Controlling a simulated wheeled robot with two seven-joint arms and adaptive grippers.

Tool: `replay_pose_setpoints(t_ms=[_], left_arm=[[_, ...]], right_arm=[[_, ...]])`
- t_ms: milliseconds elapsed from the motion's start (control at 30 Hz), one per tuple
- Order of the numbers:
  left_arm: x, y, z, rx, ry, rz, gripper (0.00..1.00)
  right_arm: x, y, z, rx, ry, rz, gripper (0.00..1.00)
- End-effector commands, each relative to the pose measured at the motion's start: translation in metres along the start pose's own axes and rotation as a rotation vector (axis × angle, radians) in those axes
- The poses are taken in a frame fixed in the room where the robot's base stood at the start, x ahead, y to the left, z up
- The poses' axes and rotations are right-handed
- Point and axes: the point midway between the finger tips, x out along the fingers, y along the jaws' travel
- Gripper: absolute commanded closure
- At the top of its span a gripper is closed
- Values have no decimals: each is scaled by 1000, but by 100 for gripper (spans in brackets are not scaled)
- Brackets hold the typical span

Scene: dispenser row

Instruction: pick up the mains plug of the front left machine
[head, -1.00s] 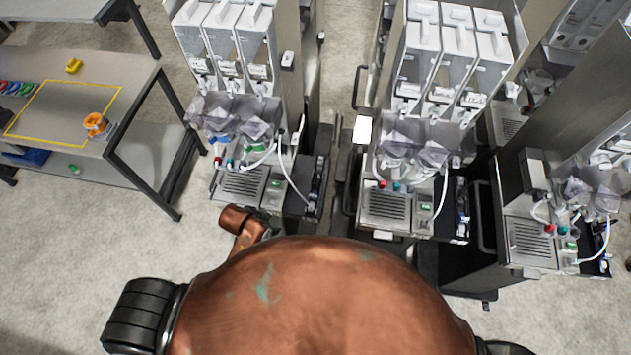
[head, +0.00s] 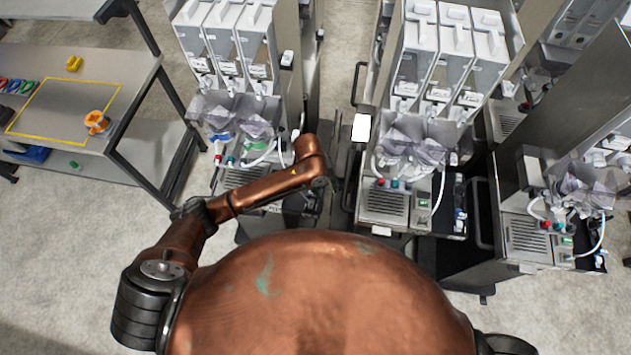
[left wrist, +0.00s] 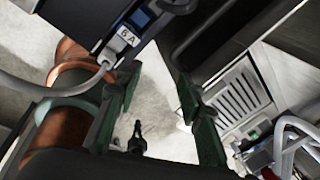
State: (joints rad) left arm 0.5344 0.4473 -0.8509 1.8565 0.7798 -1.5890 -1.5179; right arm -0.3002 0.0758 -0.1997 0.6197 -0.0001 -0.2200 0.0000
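The front left machine (head: 232,65) stands left of centre in the head view, and my left arm crosses in front of its base. In the left wrist view, my left gripper (left wrist: 160,85) is open, with green-padded fingers apart and floor visible between them. A dark block marked 6 A (left wrist: 125,37) is at the upper left, by the left finger, with a grey cable (left wrist: 60,92) running to it. I cannot tell whether a mains plug is at that cable's end. A small dark object (left wrist: 137,135) shows low between the fingers, its nature unclear. My right gripper is out of view.
A drip grille (left wrist: 235,97) lies right of the fingers in the wrist view. Two more machines stand to the right (head: 435,60) (head: 545,190). A grey bench (head: 150,75) with a yellow outline stands at the left. Open floor (head: 60,260) lies in front of it.

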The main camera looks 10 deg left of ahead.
Motion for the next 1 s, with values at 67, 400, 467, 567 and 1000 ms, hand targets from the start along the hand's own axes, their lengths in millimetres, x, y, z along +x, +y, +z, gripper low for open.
replay_pose_setpoints(t_ms=[67, 400, 467, 567, 1000], left_arm=[[-9, -4, 23, 175, -21, 69, 65], [-33, -2, 72, 523, -20, 222, 65], [-29, -1, 73, 531, -18, 225, 65], [-19, 2, 73, 532, -15, 226, 65], [32, 19, 78, 529, -17, 223, 65]], right_arm=[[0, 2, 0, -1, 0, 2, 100], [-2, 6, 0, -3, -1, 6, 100], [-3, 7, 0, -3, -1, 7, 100], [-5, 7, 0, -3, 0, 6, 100], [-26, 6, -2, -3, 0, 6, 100]])
